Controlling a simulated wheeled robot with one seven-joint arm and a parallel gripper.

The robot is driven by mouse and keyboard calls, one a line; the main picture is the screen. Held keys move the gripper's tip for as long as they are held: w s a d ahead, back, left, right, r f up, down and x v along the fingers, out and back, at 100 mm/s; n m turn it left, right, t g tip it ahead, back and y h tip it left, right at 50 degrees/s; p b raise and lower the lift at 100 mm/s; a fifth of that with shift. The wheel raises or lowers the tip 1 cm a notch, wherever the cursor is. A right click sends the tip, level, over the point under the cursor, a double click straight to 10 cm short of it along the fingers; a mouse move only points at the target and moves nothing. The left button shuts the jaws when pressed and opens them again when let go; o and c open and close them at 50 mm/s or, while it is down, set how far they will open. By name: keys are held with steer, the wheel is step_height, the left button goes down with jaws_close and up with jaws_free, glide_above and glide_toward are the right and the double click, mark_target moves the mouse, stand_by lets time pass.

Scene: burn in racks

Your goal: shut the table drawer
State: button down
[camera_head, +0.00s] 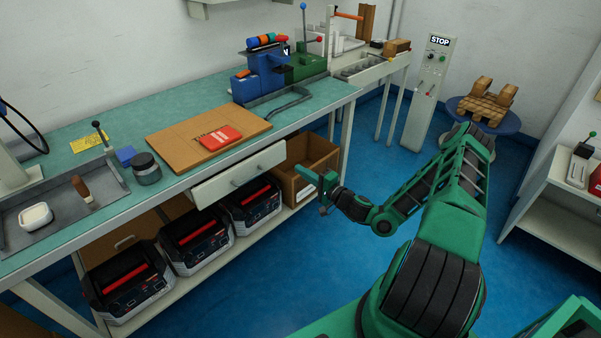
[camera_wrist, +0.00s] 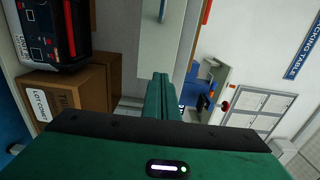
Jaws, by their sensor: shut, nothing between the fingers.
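The table drawer (camera_head: 238,175) has a plain pale front with a small grey handle, under the front edge of the green-topped workbench (camera_head: 215,178). Its front seems to stand slightly proud of the bench; how far is hard to tell. In the wrist view the drawer front (camera_wrist: 150,45) is a pale upright panel beyond the fingertips, its handle at the top edge. My gripper (camera_head: 299,171) is shut and empty, just right of the drawer's right end, in front of the cardboard box. Its closed green fingers (camera_wrist: 161,78) point towards the panel; contact cannot be told.
A lower shelf holds an open cardboard box (camera_head: 300,185) and several black-and-grey power units (camera_head: 252,204). The blue floor ahead is clear.

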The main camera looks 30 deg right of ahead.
mark_target(276, 153)
steer(key=x, duration=1.1)
steer(key=x, duration=0.4)
steer(key=shift+s, duration=0.1)
steer(key=shift+d+r, duration=0.1)
steer(key=shift+r, duration=0.05)
steer(key=shift+w+r, duration=0.1)
steer(key=shift+w, duration=0.1)
steer(key=shift+r, duration=0.1)
steer(key=shift+s, duration=0.1)
